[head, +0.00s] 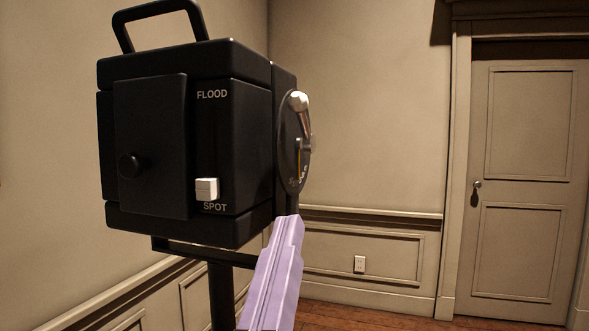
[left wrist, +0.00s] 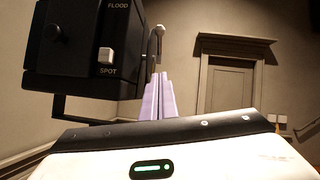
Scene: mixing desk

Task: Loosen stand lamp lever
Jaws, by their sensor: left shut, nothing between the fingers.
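The black stand lamp (head: 150,75) fills the left half of the head view. Its side carries a round dark plate with a silver lever (head: 304,120), whose pale knob is at the upper end. My left gripper (head: 287,224), with lavender fingers, is shut and empty. Its tips point up and sit just below the lever plate in the picture; I cannot tell whether they touch the lamp. In the left wrist view the fingers (left wrist: 158,80) stand to the right of the lamp (left wrist: 75,60), with the lever (left wrist: 160,32) above their tips. My right gripper is not in view.
The lamp's front has a white slider (head: 206,189) between FLOOD and SPOT and a black knob (head: 131,165). A handle (head: 160,8) tops it, and a bracket and pole (head: 221,290) carry it. A door (head: 525,180) stands far right. The space right of the lamp looks free.

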